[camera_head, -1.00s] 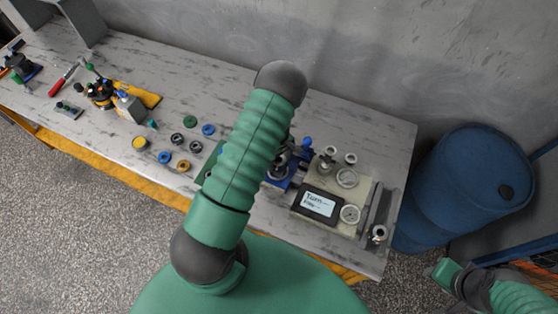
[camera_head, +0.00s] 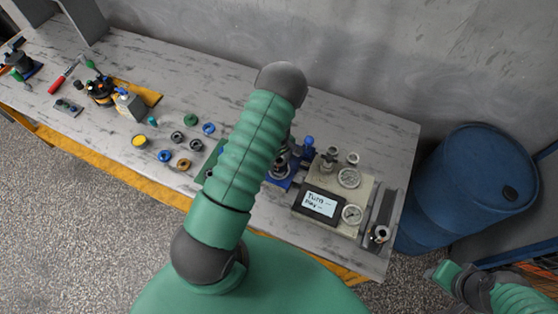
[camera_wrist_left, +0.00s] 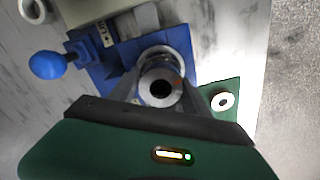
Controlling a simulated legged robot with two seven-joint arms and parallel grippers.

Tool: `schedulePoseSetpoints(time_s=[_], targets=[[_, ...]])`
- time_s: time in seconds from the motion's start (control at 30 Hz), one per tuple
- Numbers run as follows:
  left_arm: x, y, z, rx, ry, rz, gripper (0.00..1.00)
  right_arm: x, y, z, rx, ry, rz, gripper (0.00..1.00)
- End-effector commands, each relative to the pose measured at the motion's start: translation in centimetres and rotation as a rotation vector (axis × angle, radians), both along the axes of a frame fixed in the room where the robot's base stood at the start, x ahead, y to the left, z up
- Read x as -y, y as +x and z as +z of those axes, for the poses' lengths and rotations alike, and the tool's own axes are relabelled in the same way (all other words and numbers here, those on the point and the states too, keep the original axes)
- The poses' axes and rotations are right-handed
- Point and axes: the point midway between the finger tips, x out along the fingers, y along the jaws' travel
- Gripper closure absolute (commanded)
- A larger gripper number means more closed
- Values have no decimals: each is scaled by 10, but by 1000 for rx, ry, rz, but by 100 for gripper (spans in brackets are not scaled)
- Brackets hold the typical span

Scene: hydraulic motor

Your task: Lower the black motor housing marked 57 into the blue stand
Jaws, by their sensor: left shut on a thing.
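The blue stand (camera_wrist_left: 115,55) lies below my left gripper in the left wrist view, with a blue ball knob (camera_wrist_left: 48,65) at its left. In the head view, part of the stand (camera_head: 280,184) shows just right of my left arm. My left gripper (camera_wrist_left: 162,92) is shut on a round part, seen end-on as a metallic ring with a dark hole (camera_wrist_left: 160,87), which I take for the motor housing. It is over the stand; I cannot tell whether it touches. The 57 mark is not visible. My right gripper (camera_head: 440,272) is at the lower right, away from the table; its fingers are unclear.
A beige tester box (camera_head: 345,178) with gauges and a display stands right of the stand. Several small rings and caps (camera_head: 178,137) lie left of my arm. A green plate (camera_wrist_left: 225,98) lies beside the stand. A blue barrel (camera_head: 465,190) stands past the table's right end.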

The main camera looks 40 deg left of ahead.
Motion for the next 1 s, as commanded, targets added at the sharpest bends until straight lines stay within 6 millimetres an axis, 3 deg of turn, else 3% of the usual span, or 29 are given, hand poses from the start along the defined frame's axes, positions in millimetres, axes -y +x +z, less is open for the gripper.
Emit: schedulePoseSetpoints(time_s=[0.5,1.0], targets=[[-1,0,-21,1,1,0,100,0,0,-19,0,0,0,64],[-1,0,-22,1,1,0,100,0,0,-20,0,0,0,64]])
